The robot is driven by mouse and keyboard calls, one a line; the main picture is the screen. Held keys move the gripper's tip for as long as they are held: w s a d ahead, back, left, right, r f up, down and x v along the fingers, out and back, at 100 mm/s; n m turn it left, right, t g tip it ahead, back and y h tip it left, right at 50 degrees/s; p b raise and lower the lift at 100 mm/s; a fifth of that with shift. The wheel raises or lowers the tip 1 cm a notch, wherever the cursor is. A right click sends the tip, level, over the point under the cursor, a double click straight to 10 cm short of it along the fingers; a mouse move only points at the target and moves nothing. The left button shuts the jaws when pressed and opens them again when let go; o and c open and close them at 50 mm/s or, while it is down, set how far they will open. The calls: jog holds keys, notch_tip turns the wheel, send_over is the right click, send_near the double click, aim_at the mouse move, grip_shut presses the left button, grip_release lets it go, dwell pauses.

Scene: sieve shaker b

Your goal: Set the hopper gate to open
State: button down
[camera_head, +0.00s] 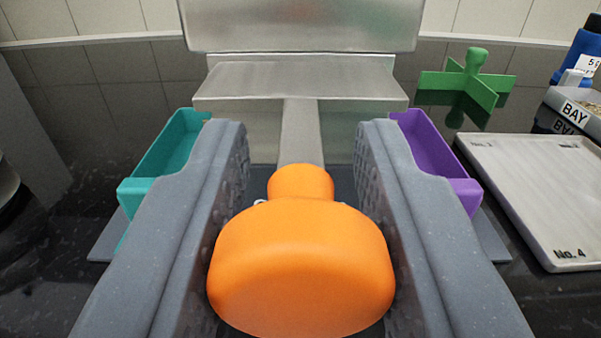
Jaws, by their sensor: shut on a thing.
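The hopper gate shows as a flat grey metal strip (301,130) running back from an orange handle (300,265) to a metal housing (300,80). The orange handle is a rounded knob with a narrower neck at its far end. My gripper (303,150) has one grey finger on each side of the handle and is shut on its wide part. The fingertips reach past the handle, beside the strip. The far end of the strip meets the housing; what lies inside is hidden.
A teal tray (150,190) is left of the gripper and a purple tray (462,194) right. A green cross-shaped piece (470,80) stands behind right. A white tray marked No. 4 (545,195), a BAY label (577,112) and a blue object (588,50) are at right.

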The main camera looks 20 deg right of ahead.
jog(key=shift+s+a+f, duration=0.1)
jog(key=shift+a+f, duration=0.05)
jog(key=shift+f, duration=0.05)
jog(key=c, duration=1.5)
grip_release()
jog(key=o, duration=0.4)
jog(key=shift+s+r, duration=0.1)
jog(key=shift+s, duration=0.05)
jog(key=b+v, duration=0.5)
jog(key=v, duration=0.8)
jog(key=shift+s+b, duration=0.35)
